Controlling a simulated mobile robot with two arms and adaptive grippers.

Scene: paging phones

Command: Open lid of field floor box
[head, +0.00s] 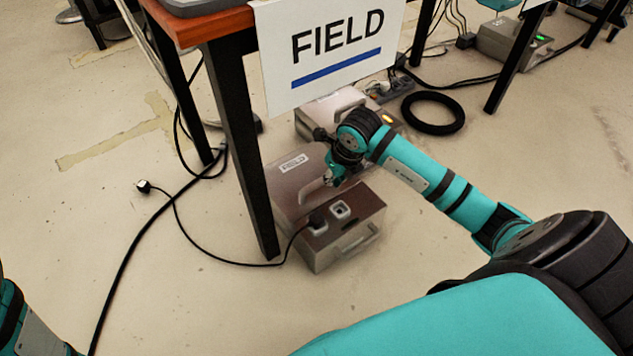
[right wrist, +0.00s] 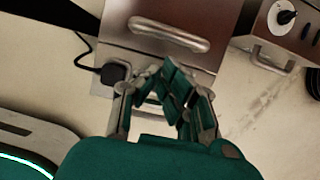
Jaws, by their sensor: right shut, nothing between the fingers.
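The field floor box (head: 325,257) stands on the floor under the table, with a brown top, grey front and front handle. Its brown lid (head: 287,184) carries a FIELD label; I cannot tell whether it is raised. A black plug (head: 317,218) sits in the box's top beside a white socket. My right gripper (head: 335,177) is shut and empty, just above the box behind the socket. In the right wrist view its fingers (right wrist: 172,85) overlap the box near a metal handle (right wrist: 168,35); contact is unclear. My left arm shows at the lower left, its gripper out of frame.
A table leg (head: 240,130) stands beside the box at left, and a FIELD sign (head: 330,85) hangs above it. A second box (head: 320,110) stands behind, near a black ring (head: 433,112). Black cables (head: 140,235) cross the floor at left.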

